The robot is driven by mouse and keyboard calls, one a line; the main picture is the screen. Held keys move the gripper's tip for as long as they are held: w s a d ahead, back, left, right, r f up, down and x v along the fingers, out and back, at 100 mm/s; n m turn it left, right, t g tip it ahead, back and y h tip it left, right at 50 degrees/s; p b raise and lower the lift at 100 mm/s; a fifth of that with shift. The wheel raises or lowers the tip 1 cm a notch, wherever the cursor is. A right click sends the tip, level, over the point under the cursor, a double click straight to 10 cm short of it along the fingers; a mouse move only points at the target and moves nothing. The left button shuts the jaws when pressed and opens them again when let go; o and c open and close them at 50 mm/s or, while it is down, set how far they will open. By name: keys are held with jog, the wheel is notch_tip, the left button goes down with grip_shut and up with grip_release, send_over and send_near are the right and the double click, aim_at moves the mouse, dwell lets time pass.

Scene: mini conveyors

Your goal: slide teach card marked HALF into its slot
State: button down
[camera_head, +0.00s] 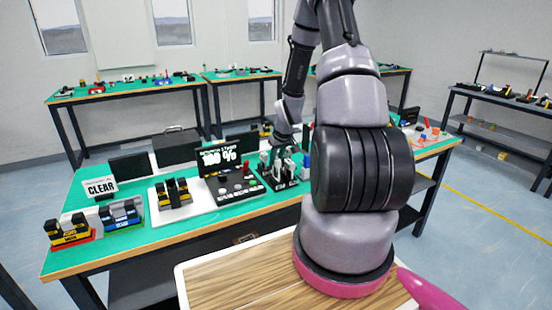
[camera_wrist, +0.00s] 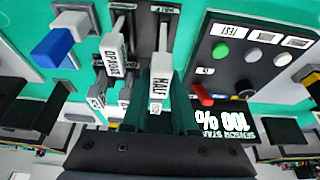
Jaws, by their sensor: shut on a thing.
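In the wrist view a white card marked HALF (camera_wrist: 159,88) stands between the dark green fingers of my gripper (camera_wrist: 160,112), which is shut on it. A dark holder with a slot labelled HALF (camera_wrist: 165,8) is beyond the card. I cannot tell how deep the card sits in it. A second white card (camera_wrist: 113,58) with a partly readable label stands beside it on the left. In the head view my gripper (camera_head: 283,148) is over the dark card holder (camera_head: 277,176) on the green table, and my arm hides part of that area.
A control panel (camera_wrist: 255,62) with a green button and a red lever (camera_wrist: 203,95) stands close right of the card. A blue-and-white block (camera_wrist: 55,46) is at the left. In the head view a display (camera_head: 219,158) stands behind the panel, with a CLEAR sign (camera_head: 100,187) farther left.

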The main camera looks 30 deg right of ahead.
jog(key=shift+f, duration=1.35)
jog(key=c, duration=0.6)
grip_release()
jog(key=v, duration=1)
jog(key=shift+s+r, duration=0.15)
jog(key=shift+r, duration=0.25)
